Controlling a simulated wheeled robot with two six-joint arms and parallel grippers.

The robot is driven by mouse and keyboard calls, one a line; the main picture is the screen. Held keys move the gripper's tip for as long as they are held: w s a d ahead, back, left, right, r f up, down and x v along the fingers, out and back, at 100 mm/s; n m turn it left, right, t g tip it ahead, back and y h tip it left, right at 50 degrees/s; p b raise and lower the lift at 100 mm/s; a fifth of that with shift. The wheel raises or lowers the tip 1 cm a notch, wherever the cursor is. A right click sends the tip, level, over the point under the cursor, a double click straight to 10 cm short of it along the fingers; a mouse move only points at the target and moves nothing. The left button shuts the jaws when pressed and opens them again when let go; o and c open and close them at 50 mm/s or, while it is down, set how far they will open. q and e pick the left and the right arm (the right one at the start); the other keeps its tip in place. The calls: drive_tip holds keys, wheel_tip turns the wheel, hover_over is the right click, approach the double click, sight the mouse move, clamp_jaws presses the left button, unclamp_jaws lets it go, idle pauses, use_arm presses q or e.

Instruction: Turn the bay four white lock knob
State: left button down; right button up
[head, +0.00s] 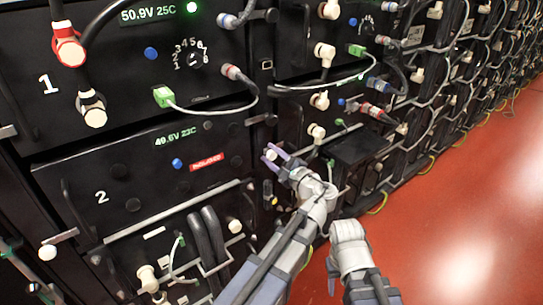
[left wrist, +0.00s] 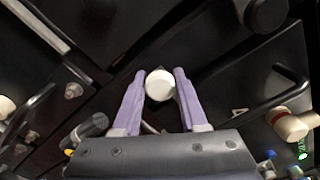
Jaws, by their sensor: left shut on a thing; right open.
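The white lock knob (left wrist: 159,83) is round and pale on a black panel, with a "4" marking (left wrist: 238,113) to its right in the left wrist view. My left gripper (left wrist: 159,87) has its two purple fingers on either side of the knob and is shut on it. In the head view my left gripper (head: 268,157) reaches the rack front, right of bay 2, and the knob (head: 271,155) shows small between its fingertips. Which way the knob is turned cannot be told. My right wrist shows at the lower middle of the head view; its fingers are not visible.
Bay 1 (head: 110,85) and bay 2 (head: 140,180) fill the left, with cables, white plugs and green connectors sticking out. A black handle (left wrist: 272,95) stands right of the knob in the wrist view. The red floor (head: 450,210) is clear at right.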

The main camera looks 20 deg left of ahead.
use_arm(q)
drive_tip(key=shift+n, duration=0.4)
drive_tip(key=n, duration=0.8)
drive_tip(key=shift+f, duration=0.1)
drive_tip(key=n, duration=0.5)
drive_tip(key=shift+f+n, duration=0.1)
drive_tip(key=shift+n, duration=1.9)
drive_tip(key=shift+c, duration=2.2)
unclamp_jaws()
